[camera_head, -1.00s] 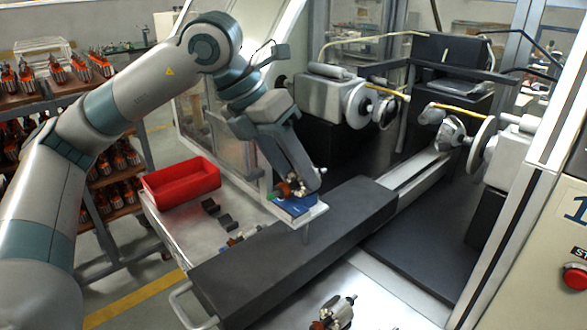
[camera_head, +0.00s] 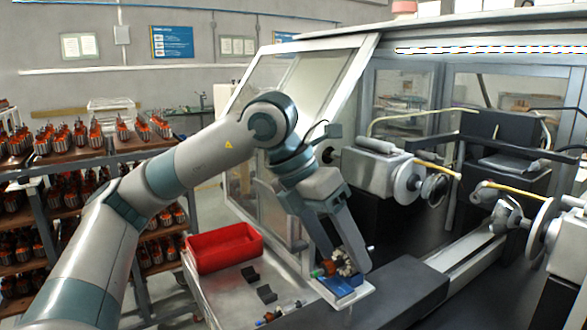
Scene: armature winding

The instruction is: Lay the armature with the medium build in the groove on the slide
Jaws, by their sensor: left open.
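My left gripper (camera_head: 347,262) is open, pointing down over the blue block of the slide (camera_head: 348,291). An armature with an orange and green end (camera_head: 328,268) is at its fingertips, just above or on the blue block. The fingers partly hide the armature, so I cannot tell whether it lies fully in the groove. The builds are too small to compare. My right gripper is out of view.
A red bin (camera_head: 223,248) stands on the metal table (camera_head: 213,290), with black cradles (camera_head: 266,293) in front. The winding machine (camera_head: 372,168) with its discs and dark beam (camera_head: 410,285) is at right. A rack of armatures (camera_head: 75,150) stands at left.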

